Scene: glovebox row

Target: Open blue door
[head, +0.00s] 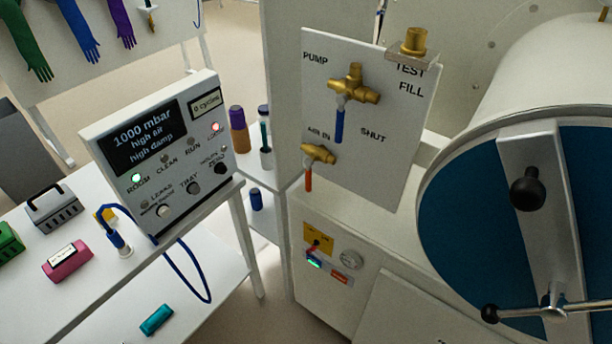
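The blue door (468,225) is a large round dark-blue disc at the right, set in a white cylinder rim and partly cut off by the picture's edge. It looks shut against the rim. A pale bar (543,215) crosses its face, with a black round knob (528,190) on it. Lower down, a metal spindle handle (554,301) with thin arms sits on the bar, and one arm ends in a black ball (490,313). Neither of my grippers shows in the head view.
A valve panel (385,165) with brass valves stands left of the door. A control box (160,150) reading 1000 mbar stands on the white table (95,300) at the left, beside a pink block (67,261) and a teal block (156,320). Floor shows between table and cabinet.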

